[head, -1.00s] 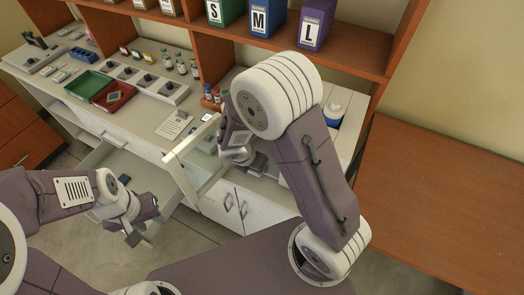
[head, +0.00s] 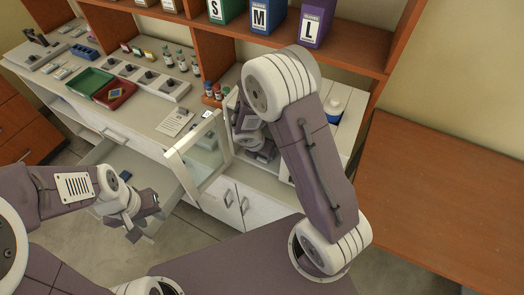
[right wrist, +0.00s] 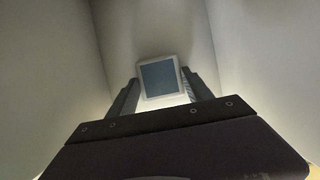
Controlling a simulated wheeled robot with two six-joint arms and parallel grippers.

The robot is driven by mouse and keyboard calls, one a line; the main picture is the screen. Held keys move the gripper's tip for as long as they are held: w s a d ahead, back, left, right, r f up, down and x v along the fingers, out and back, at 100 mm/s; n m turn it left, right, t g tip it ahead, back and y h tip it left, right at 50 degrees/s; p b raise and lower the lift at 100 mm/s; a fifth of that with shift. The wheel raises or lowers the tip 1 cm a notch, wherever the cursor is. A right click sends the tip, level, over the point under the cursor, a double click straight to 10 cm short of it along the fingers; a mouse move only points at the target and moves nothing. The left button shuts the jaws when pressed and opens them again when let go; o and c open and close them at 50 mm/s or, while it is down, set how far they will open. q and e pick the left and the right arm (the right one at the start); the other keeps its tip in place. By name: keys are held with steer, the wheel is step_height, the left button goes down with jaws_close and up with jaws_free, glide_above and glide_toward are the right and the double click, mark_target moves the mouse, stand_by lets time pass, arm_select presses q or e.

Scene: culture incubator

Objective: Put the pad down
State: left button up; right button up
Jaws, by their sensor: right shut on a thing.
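The pad (right wrist: 160,79) is a small square with a blue-grey face and a pale rim. In the right wrist view it sits between the two fingers of my right gripper (right wrist: 162,92), which is shut on it. Pale walls rise on both sides of it. In the head view my right gripper (head: 262,152) is inside the opening of the white incubator (head: 275,178), and I cannot make out the pad there. My left gripper (head: 143,220) is open and empty, in front of the open drawer.
The incubator's glass door (head: 201,158) stands open to the left of my right gripper. The drawer (head: 105,160) below the counter is pulled out and holds a small dark blue item (head: 125,175). Green (head: 90,81) and red (head: 115,95) trays stand on the counter. A brown table (head: 445,205) is clear at right.

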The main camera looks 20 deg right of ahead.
steer(key=o, duration=1.5)
steer(key=shift+c, duration=0.2)
steer(key=shift+r+p, duration=0.45)
steer(key=s+a, duration=0.2)
steer(key=a, duration=0.1)
steer(key=s+a+b, duration=0.1)
steer(key=s+a, duration=0.2)
steer(key=s+a+b, duration=0.1)
steer(key=s+a, duration=0.2)
steer(key=shift+s+a+r, duration=0.15)
steer(key=shift+s+r, duration=0.05)
steer(key=shift+r, duration=0.05)
